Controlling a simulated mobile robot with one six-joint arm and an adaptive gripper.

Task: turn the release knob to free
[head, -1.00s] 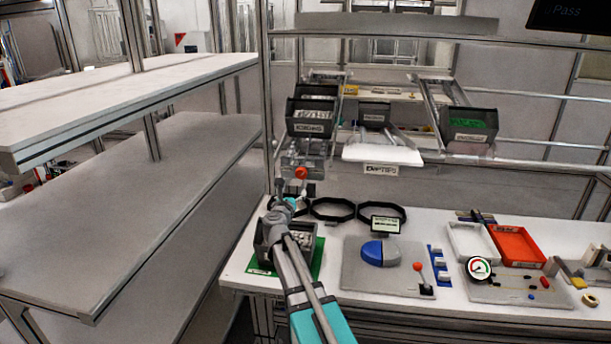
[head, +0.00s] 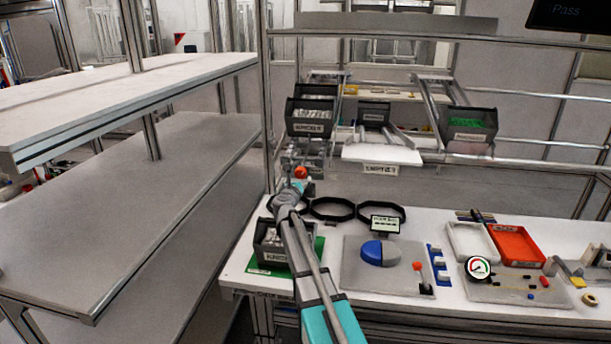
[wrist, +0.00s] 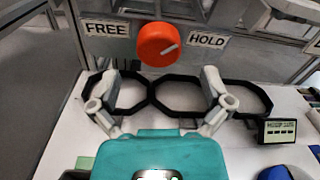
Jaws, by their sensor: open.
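The release knob (wrist: 158,45) is a round orange knob with a white line pointing right, toward the HOLD label (wrist: 207,40). The FREE label (wrist: 106,29) is to its left. In the head view the knob (head: 301,172) sits at the back left of the bench, at the rack. My gripper (wrist: 160,78) is open and empty. In the wrist view its two fingers stand wide apart, below and on either side of the knob, not touching it. In the head view my arm hides most of the gripper, which is just in front of the knob.
Black ring frames (head: 331,208) lie on the bench beneath my gripper. A small display (head: 386,224) stands to the right. A dark bin (head: 270,243) on a green mat is below my arm. A blue and grey dome (head: 381,253) sits on a grey board.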

